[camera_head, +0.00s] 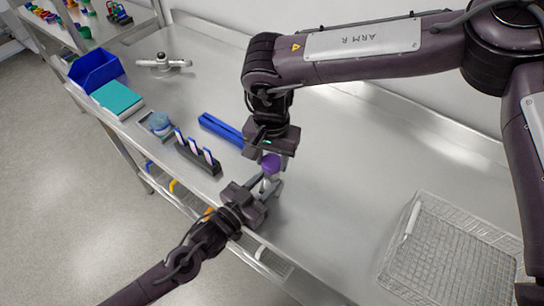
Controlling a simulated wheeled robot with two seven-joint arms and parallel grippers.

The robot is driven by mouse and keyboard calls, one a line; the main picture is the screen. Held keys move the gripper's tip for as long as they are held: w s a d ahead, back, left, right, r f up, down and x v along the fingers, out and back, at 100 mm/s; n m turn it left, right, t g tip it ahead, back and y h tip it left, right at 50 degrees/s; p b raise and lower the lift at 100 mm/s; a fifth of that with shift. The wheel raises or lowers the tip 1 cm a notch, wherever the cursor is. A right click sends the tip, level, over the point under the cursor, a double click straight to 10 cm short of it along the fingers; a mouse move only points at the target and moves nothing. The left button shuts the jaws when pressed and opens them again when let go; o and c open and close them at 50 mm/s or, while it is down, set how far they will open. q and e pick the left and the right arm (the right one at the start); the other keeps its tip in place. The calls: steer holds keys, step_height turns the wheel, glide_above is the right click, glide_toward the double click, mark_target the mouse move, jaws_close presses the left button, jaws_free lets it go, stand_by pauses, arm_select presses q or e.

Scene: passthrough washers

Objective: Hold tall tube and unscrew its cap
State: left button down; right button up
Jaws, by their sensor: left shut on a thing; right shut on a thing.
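The tall tube (266,184) stands between my two grippers near the front edge of the steel table. Its purple cap (271,163) is on top. My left gripper (268,187) comes in from the lower left and is shut on the tube body. My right gripper (275,155) points down from above and is shut on the purple cap. The cap sits at the top of the tube, and I cannot tell whether there is a gap between them. Much of the tube is hidden by the fingers.
A dark rack (198,158) with several white pieces and a blue bar (221,131) lie left of the grippers. A wire basket (450,250) stands at the right. The table's middle is clear.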

arm_select(q)
steer(key=shift+s+d, duration=0.1)
arm_select(e)
steer(key=shift+a+n, duration=0.1)
steer(key=shift+n, duration=0.3)
steer(key=o, duration=1.1)
